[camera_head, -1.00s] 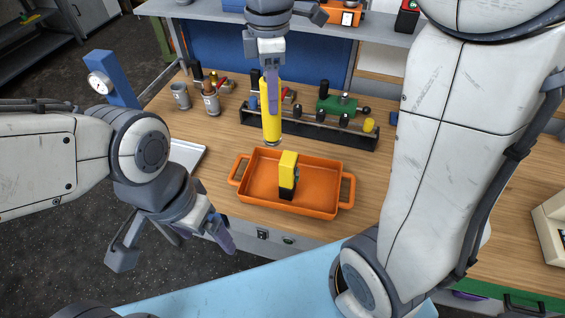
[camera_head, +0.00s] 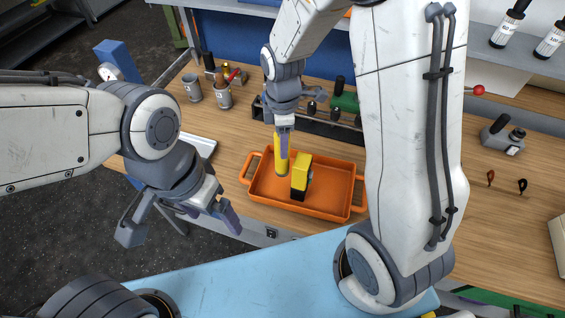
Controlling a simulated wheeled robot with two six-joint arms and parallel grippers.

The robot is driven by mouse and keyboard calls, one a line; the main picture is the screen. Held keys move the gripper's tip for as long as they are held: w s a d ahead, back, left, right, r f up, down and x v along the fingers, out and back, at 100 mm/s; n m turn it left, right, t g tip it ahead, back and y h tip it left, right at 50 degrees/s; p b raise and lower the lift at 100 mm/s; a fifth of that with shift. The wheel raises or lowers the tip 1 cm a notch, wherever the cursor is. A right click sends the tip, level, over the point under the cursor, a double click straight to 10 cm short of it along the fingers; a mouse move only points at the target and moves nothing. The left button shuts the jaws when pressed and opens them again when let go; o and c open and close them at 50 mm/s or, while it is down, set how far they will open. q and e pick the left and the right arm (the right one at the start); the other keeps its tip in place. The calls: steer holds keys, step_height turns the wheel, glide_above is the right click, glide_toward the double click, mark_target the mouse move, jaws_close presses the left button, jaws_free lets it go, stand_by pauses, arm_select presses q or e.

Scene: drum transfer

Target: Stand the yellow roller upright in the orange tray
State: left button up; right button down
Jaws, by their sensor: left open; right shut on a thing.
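The yellow roller (camera_head: 279,158) is upright in my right gripper (camera_head: 283,138), which is shut on its upper part. Its lower end is inside the outline of the orange tray (camera_head: 325,207), at the tray's back left; I cannot tell whether it touches the tray floor. A yellow and black block-shaped object (camera_head: 301,177) stands in the middle of the tray, just right of the roller. My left gripper (camera_head: 182,229) is open and empty, in front of the bench and left of the tray.
Behind the tray is a dark rack (camera_head: 318,124) with several knobbed tools. A white sheet-like item (camera_head: 203,146) lies left of the tray. My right arm covers much of the bench right of the tray.

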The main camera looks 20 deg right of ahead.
mark_target(283, 166)
step_height(283, 166, down, 9)
steer(key=shift+p, duration=0.4)
steer(key=shift+f, duration=0.55)
steer(key=shift+c, duration=1.7)
jaws_free()
